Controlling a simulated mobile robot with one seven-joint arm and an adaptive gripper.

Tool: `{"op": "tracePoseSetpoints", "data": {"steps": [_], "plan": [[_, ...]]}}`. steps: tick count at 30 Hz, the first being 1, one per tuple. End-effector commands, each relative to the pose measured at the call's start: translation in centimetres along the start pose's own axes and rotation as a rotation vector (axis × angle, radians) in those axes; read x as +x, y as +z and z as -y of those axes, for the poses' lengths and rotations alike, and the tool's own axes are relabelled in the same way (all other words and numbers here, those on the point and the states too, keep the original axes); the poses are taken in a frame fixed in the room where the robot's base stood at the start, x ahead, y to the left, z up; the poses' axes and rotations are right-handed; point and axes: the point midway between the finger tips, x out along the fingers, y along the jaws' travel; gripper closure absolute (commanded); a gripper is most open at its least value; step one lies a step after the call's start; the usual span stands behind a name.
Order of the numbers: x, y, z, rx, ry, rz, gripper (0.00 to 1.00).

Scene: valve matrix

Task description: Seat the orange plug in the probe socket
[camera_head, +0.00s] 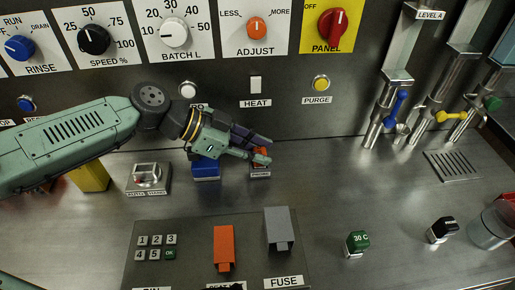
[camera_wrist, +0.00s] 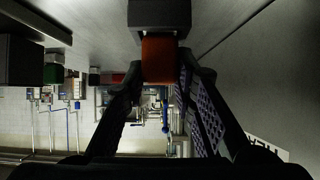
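The orange plug (camera_head: 263,152) is between the fingertips of my gripper (camera_head: 262,150), mostly covered by them in the head view. In the wrist view the orange plug (camera_wrist: 159,62) fills the gap between the fingertips, and my gripper (camera_wrist: 160,75) looks closed on it. The plug meets a small grey block (camera_head: 260,173) with a label too small to read. I cannot tell whether it sits in this block or only touches it. I cannot identify the probe socket by its label.
A blue block (camera_head: 205,170) stands just left of the plug, and a yellow block (camera_head: 90,178) is farther left. An orange block (camera_head: 224,245) and a grey block (camera_head: 278,228) labelled FUSE stand at the front panel.

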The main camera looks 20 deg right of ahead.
Motion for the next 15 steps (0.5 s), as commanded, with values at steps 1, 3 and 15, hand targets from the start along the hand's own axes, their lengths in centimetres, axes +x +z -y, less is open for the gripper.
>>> {"op": "tracePoseSetpoints", "data": {"steps": [1,3,15], "plan": [[0.01,0.02,0.00,0.001,0.000,0.001,0.72],[0.01,0.01,0.00,0.001,0.000,0.001,0.68],[0.00,0.00,0.00,0.000,0.000,0.001,0.56]]}}
